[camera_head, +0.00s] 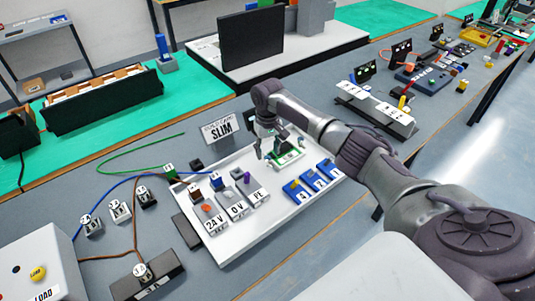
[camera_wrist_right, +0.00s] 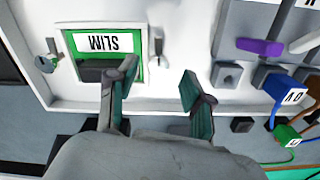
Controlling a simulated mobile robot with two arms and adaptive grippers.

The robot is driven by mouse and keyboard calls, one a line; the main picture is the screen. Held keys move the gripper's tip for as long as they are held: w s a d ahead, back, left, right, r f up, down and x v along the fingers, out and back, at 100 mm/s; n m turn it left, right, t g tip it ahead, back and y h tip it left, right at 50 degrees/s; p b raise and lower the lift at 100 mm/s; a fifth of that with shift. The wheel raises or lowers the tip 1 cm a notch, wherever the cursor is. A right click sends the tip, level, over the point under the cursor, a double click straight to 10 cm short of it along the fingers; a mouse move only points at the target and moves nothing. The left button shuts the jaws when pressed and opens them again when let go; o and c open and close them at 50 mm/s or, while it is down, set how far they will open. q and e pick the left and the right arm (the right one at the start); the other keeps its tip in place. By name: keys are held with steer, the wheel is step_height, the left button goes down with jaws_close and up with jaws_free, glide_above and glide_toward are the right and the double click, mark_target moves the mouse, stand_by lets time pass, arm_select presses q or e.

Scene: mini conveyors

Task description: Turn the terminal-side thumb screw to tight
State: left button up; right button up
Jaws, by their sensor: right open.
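A green-framed module labelled SLIM (camera_wrist_right: 97,45) sits on the white board (camera_wrist_right: 60,104); the green frame also shows in the head view (camera_head: 290,158). A small slim grey upright part (camera_wrist_right: 158,42), apparently the terminal-side thumb screw, stands on the module's right in the wrist view. A grey knob (camera_wrist_right: 47,62) is on its left. My right gripper (camera_wrist_right: 158,74) is open and empty, its fingers on either side of the slim part's line; contact cannot be told. In the head view the right gripper (camera_head: 273,148) is over the module and hides part of it. My left gripper is not in view.
Terminal blocks marked 24 V (camera_head: 214,225), 0 V (camera_head: 238,209) and PE (camera_head: 258,193) stand on the board's left. Numbered blue blocks (camera_head: 298,191) are on its right. A SLIM sign (camera_head: 221,131) stands behind. Blue, green and brown wires lie to the left.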

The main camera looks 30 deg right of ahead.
mark_target(269, 163)
steer(key=shift+s+f, duration=0.15)
steer(key=shift+f, duration=1.2)
steer(key=shift+c, duration=0.5)
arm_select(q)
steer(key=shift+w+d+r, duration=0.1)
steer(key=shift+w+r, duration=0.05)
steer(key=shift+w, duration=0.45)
arm_select(e)
jaws_close()
